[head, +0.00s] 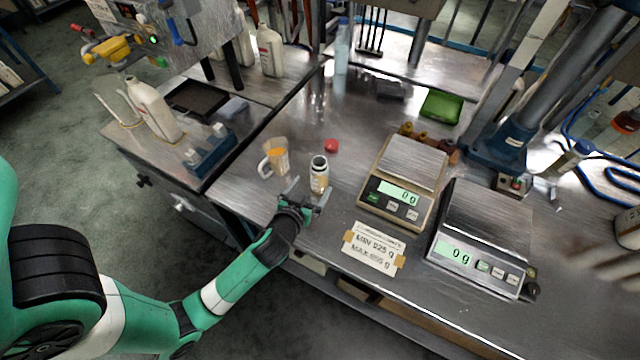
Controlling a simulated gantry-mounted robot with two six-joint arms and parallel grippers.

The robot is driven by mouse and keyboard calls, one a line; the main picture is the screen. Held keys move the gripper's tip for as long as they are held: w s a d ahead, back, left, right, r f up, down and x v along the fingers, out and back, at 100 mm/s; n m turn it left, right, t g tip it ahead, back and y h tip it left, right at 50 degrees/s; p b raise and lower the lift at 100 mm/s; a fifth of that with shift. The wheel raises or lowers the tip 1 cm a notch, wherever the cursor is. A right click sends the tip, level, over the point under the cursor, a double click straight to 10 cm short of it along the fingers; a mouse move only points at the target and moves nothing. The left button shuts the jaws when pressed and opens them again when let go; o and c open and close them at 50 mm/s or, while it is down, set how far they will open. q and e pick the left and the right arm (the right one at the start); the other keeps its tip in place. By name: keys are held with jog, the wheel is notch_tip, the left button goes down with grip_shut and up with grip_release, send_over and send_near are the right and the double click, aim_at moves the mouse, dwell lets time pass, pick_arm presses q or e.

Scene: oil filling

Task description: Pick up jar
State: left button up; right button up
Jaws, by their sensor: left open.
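A small white jar (319,176) with a dark open top and an orange-yellow label stands upright on the metal bench. A red cap (331,146) lies on the bench just behind it. My left gripper (307,191) is open at the near side of the jar, its fingers pointing toward it. One finger is to the left of the jar and the other is by its lower right. I cannot tell whether they touch it. My right gripper is not in view.
A measuring jug (275,158) with orange contents stands close left of the jar. Two scales, a beige one (403,182) and a grey one (484,238), both reading 0 g, stand to the right. A paper note (374,248) is at the front edge.

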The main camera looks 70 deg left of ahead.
aim_at(316, 181)
pick_arm(q)
jog(key=b+x, duration=0.1)
jog(key=x, duration=0.4)
jog(key=b+x, duration=0.1)
jog(key=x, duration=0.1)
jog(key=b+x, duration=0.1)
jog(key=x, duration=0.2)
jog(key=shift+s+f, duration=0.1)
jog(key=shift+f, duration=0.15)
jog(key=c, duration=1.4)
jog(key=shift+r, duration=0.15)
